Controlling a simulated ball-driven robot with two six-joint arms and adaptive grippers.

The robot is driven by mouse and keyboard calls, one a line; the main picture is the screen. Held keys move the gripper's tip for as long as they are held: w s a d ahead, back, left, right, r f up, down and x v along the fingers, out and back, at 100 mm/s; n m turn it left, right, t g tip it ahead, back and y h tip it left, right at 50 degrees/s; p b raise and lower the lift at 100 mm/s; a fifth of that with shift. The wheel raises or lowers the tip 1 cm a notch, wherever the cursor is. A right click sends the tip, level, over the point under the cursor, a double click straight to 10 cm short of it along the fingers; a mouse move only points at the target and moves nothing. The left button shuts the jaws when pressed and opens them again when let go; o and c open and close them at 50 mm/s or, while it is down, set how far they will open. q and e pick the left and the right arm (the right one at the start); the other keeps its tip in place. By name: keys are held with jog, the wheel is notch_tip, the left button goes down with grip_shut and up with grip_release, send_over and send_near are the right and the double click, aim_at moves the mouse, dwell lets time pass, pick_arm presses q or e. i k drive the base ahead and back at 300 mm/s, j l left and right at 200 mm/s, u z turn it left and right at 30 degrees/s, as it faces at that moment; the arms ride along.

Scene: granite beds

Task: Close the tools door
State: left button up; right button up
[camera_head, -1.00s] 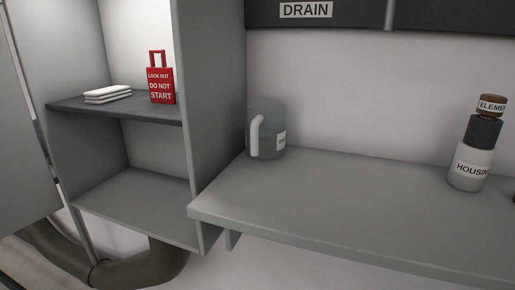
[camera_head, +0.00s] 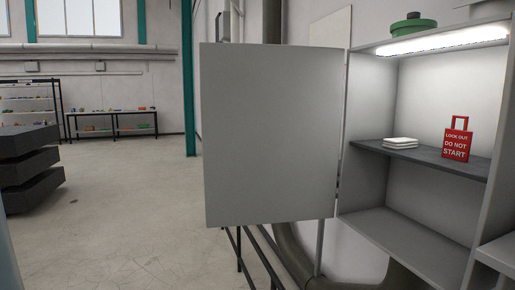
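The grey cabinet door (camera_head: 270,135) stands wide open, hinged on the left side of the open cabinet (camera_head: 415,230). A dark shelf (camera_head: 420,155) inside holds a red lockout tag (camera_head: 457,140) reading "LOCK OUT DO NOT START" and a small stack of white pads (camera_head: 400,143). The lower compartment looks empty. No label shows on the door face that I see. Neither of my grippers is in view.
A green lidded container (camera_head: 414,25) sits on top of the cabinet. A worktop edge (camera_head: 498,252) meets the cabinet at the right. Dark stacked slabs (camera_head: 28,165) stand at the left. Open floor (camera_head: 130,210) lies between the slabs and the door.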

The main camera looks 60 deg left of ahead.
aim_at(271, 120)
jog(key=z, duration=0.5)
jog(key=j+z, duration=0.1)
jog(key=z, duration=0.35)
jog(key=k+z, duration=0.1)
jog(key=z, duration=0.4)
jog(key=k+j, duration=0.2)
jog(key=j, duration=0.35)
jog(key=k+j, duration=0.2)
jog(key=j, duration=0.35)
jog(key=k+j, duration=0.2)
jog(key=j, duration=0.3)
jog(key=k+j, duration=0.2)
jog(key=j, duration=0.35)
jog(key=k+j, duration=0.25)
jog(key=j, duration=0.3)
jog(key=k+j, duration=0.2)
jog(key=j, duration=0.35)
jog(key=k+j, duration=0.2)
jog(key=j, duration=0.35)
jog(key=k+j, duration=0.2)
jog(key=j, duration=0.35)
jog(key=z, duration=0.05)
